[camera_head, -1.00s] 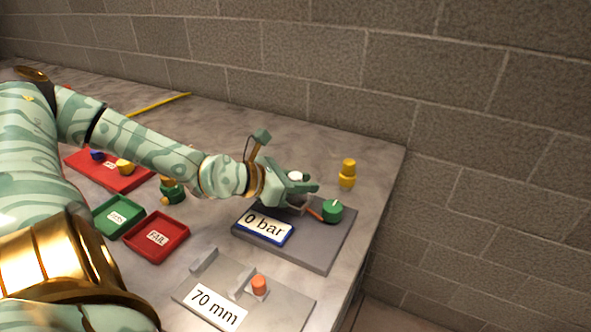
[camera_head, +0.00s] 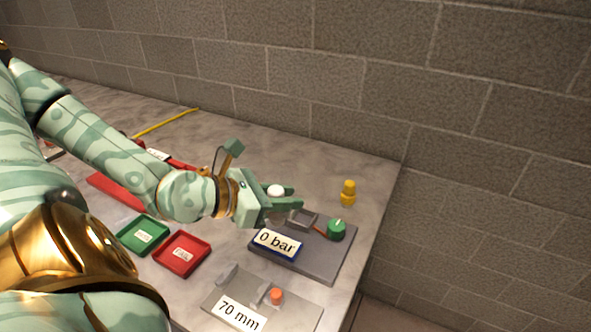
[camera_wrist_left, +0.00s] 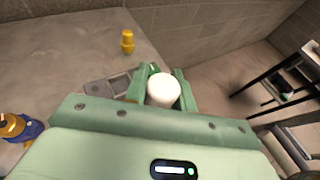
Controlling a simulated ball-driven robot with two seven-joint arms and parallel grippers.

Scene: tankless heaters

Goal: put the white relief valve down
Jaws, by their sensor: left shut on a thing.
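The white relief valve (camera_head: 275,190) is between the fingers of my left gripper (camera_head: 284,204). Its round white top also shows in the left wrist view (camera_wrist_left: 163,91), with my left gripper (camera_wrist_left: 164,86) shut on it. The lower part of the valve is hidden by the fingers. The gripper is at the back left edge of the grey test stand (camera_head: 325,262), which has a "0 bar" display (camera_head: 277,244) and a green knob (camera_head: 337,230). I cannot tell the height of the valve above the table. My right gripper is not in view.
A yellow valve (camera_head: 348,193) stands behind the stand, near the right table edge. A green tray (camera_head: 143,236) and a red FAIL tray (camera_head: 182,254) lie to the left. A "70 mm" gauge plate (camera_head: 290,318) with an orange piece (camera_head: 277,296) is in front.

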